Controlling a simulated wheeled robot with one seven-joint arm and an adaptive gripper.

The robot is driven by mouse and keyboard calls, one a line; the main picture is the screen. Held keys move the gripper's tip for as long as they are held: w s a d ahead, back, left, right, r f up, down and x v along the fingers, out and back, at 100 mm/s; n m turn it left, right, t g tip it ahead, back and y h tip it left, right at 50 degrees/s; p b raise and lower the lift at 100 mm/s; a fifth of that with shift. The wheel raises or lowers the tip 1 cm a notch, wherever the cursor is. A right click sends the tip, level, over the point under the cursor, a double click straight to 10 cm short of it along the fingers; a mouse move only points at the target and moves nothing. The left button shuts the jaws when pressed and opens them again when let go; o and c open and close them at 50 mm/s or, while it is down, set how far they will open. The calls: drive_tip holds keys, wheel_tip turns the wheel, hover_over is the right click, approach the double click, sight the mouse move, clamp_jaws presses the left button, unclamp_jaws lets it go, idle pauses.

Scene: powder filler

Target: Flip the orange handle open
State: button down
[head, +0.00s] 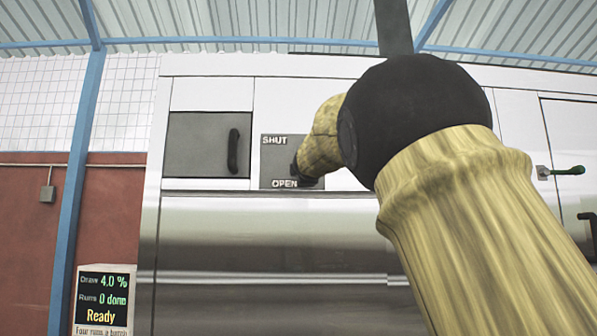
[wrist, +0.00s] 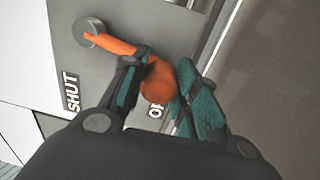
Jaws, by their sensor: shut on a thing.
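The orange handle (wrist: 111,44) runs from a round grey pivot (wrist: 89,31) on a grey plate to an orange knob (wrist: 158,82). The knob lies close to the OPEN lettering, which it and my gripper partly hide. My gripper (wrist: 163,68) is shut on the orange handle at its knob end, one finger on each side. In the head view the plate (head: 280,150) has SHUT at its top and OPEN at its bottom. There my gripper (head: 309,178) is near the OPEN word, and my arm hides the handle.
Left of the plate is a grey door (head: 198,145) with a black handle. A green-ended lever (head: 569,171) sticks out at the far right. A display (head: 102,300) at lower left reads Draw 4.0 %, Ready. The steel panel below is bare.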

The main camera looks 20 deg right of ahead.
drive_tip(key=shift+s+d+n+p, duration=0.2)
drive_tip(key=shift+d+n+p, duration=0.05)
drive_tip(key=shift+d+n, duration=0.25)
drive_tip(key=shift+s+d+n+p, duration=0.2)
drive_tip(key=shift+d+n, duration=0.15)
drive_tip(key=shift+n, duration=0.25)
drive_tip(key=c, duration=1.3)
unclamp_jaws()
drive_tip(key=shift+w, duration=0.1)
drive_tip(key=shift+o, duration=1.2)
drive_tip(key=shift+d+f, duration=0.1)
drive_tip(key=shift+d, duration=0.15)
drive_tip(key=shift+a, duration=0.1)
drive_tip(key=v, duration=0.7)
drive_tip(key=shift+s, duration=0.25)
